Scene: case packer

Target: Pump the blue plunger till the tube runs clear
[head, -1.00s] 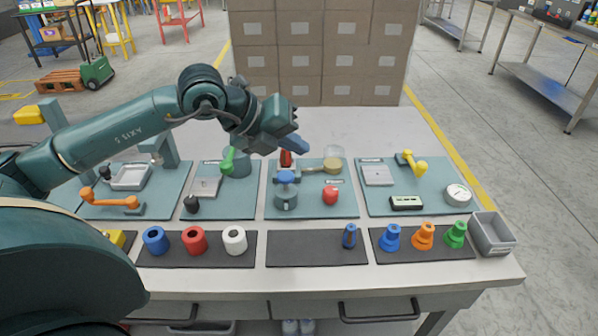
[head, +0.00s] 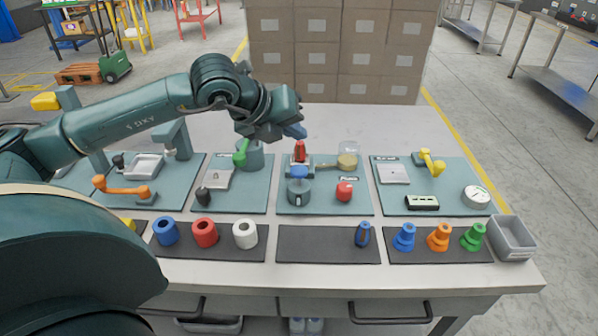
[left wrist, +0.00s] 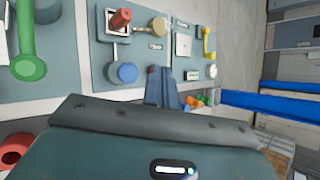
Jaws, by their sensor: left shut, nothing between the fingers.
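The blue plunger (head: 299,173) stands on a grey-blue pump body (head: 298,193) on the middle teal board. It also shows as a round blue cap in the left wrist view (left wrist: 127,72). A tan tube-like piece (head: 323,164) runs from beside the red part (head: 300,151) to a clear vessel (head: 349,149) with tan contents at its bottom. My left gripper (head: 297,131) is shut and empty, above and behind the plunger in the head view, apart from it. Its blue fingers (left wrist: 163,88) show together in the left wrist view. My right gripper is out of view.
A red knob (head: 344,190) stands right of the pump. A green lever (head: 241,153) is on the board to the left, a yellow lever (head: 430,161) on the board to the right. Coloured parts line the front mats. A grey bin (head: 511,238) stands at the right edge.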

